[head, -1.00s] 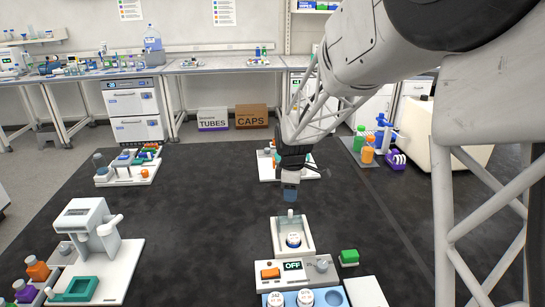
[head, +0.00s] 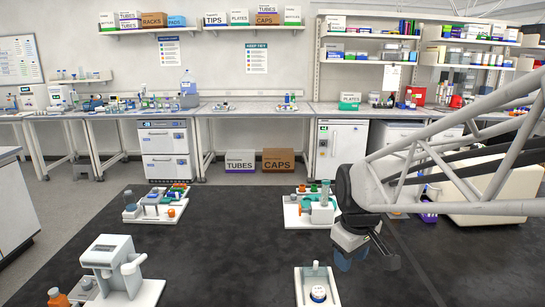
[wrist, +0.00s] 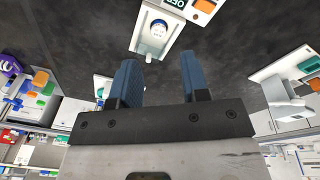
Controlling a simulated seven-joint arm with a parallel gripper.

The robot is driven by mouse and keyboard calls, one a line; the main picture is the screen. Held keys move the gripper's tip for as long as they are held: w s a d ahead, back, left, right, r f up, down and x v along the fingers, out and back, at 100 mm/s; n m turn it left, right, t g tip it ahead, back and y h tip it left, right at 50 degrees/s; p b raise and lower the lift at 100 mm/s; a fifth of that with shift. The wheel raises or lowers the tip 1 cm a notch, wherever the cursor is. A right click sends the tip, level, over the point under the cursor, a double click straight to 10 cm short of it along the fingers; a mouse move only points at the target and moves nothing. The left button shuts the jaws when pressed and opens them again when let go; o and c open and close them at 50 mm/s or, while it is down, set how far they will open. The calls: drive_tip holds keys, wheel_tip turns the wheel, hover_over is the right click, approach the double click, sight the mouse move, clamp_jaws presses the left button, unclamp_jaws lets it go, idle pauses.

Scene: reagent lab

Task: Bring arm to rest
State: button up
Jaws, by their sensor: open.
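My gripper (head: 347,262) is at the right of the head view, above the black bench top (head: 235,255). It is to the right of and above a white tray (head: 299,287) that holds a small white-capped round container (head: 318,293). In the wrist view my two blue fingers (wrist: 160,82) are spread apart with nothing between them. The same white tray (wrist: 143,38) and round container (wrist: 159,28) lie beyond the fingertips there, apart from them.
A white device (head: 112,262) stands at the front left. A tray with colored items (head: 150,208) is at the back left. Another white station (head: 292,213) stands behind my gripper. Dark bench between them is clear.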

drive_tip(key=s+d+r+m+t, duration=0.1)
drive_tip(key=s+m, duration=0.5)
drive_tip(key=s, duration=1.1)
drive_tip(key=shift+s+d+m, duration=0.2)
drive_tip(key=shift+d+m, duration=0.1)
drive_tip(key=shift+m, duration=0.1)
